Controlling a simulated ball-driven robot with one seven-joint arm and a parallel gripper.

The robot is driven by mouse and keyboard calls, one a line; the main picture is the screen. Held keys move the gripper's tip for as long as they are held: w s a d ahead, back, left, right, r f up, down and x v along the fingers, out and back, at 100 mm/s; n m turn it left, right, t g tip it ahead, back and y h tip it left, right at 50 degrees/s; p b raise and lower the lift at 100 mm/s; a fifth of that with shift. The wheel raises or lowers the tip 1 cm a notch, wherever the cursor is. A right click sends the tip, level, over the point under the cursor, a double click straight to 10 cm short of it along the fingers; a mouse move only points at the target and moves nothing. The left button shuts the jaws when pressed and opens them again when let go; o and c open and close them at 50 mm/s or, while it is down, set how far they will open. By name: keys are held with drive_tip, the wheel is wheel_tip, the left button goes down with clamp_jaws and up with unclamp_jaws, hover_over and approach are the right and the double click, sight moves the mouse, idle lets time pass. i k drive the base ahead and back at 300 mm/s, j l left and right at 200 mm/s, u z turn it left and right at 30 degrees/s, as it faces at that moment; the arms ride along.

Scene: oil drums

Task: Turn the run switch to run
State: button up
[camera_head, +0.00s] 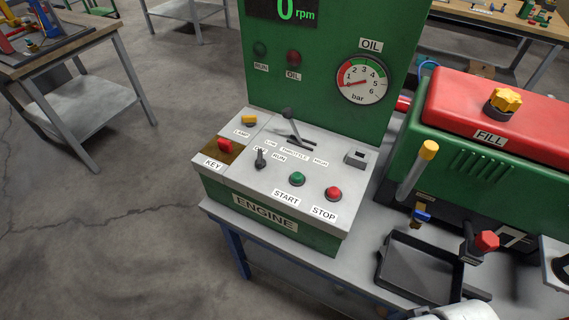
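The run switch (260,160) is a small dark toggle on the grey top of the engine panel (237,181). It stands by the labels OFF and RUN (279,157). Its lever points up towards the OFF label, which it partly covers, and RUN lies to its right. The RUN lamp (260,49) on the green upright panel looks dark. My gripper is not in view; only a white rounded part, probably of my arm, shows at the bottom right edge.
Near the switch are a red key (224,145), yellow lamp switch (248,119), throttle lever (290,120), green START button (297,178) and red STOP button (333,193). The display (285,10) reads 0 rpm. A green-red engine (500,100) with a grey-handled yellow-tipped lever stands right.

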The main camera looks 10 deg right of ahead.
sight(261, 162)
drive_tip(key=j+u, duration=0.35)
drive_tip(key=i+j+u, duration=0.15)
drive_tip(key=u, duration=0.15)
drive_tip(key=i+j+u, duration=0.15)
drive_tip(key=j+u, duration=0.2)
